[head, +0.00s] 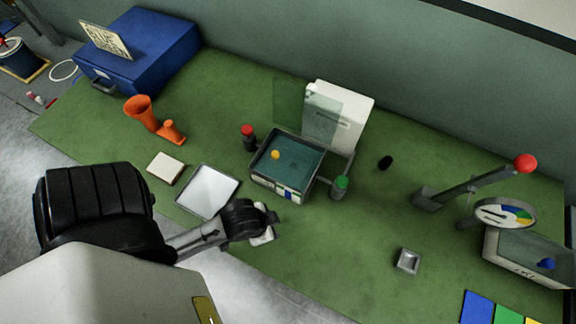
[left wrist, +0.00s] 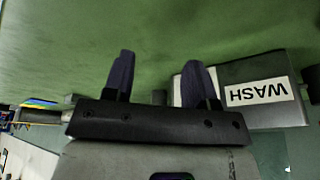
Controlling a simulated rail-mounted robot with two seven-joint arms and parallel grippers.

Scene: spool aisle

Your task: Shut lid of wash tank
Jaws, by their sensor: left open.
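The wash tank (head: 266,180) is an open-topped box in the middle of the bench, with dark water-like contents and a small yellow thing inside. Its clear greenish lid (head: 289,102) appears to stand upright at the back edge, raised off the opening. In the left wrist view the tank's WASH label (left wrist: 257,93) shows upside down. My left gripper (head: 272,218) is just in front of the tank, low over the bench. Its two dark fingers are apart and empty in the left wrist view (left wrist: 158,82). My right gripper does not show.
A white box (head: 349,112) stands behind the tank. A red-topped bottle (head: 248,138) and a green-topped post (head: 340,186) flank it. A white tray (head: 208,190) lies left. A red-knobbed lever (head: 470,183) and another covered tank (head: 510,266) are right.

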